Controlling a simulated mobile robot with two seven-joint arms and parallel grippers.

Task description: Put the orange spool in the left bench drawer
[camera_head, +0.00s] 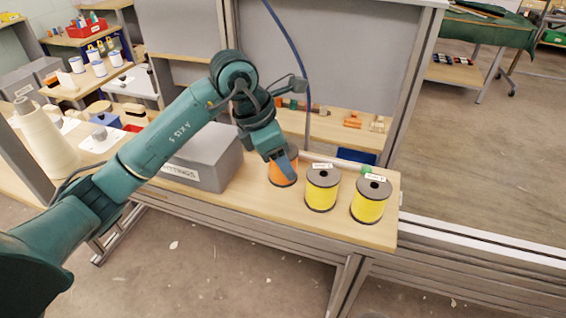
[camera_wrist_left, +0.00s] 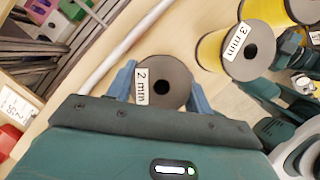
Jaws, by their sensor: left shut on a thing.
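The orange spool (camera_head: 281,179) stands upright on the wooden bench top (camera_head: 262,206), left of two yellow spools. My left gripper (camera_head: 285,160) comes down on it from above and is shut on it. In the left wrist view its dark top flange with a "2 mm" label (camera_wrist_left: 162,82) sits between the two blue fingers. That flange hides the orange winding there. I cannot make out a left bench drawer; the bench front shows only metal rails and legs. My right gripper is not clearly in either view.
Two yellow spools (camera_head: 322,187) (camera_head: 371,199) stand close on the right. A grey labelled box (camera_head: 205,158) stands on the left of the bench. A pale rod (camera_head: 332,161) lies behind the spools. A large cream cone (camera_head: 45,137) stands far left. Floor is open in front.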

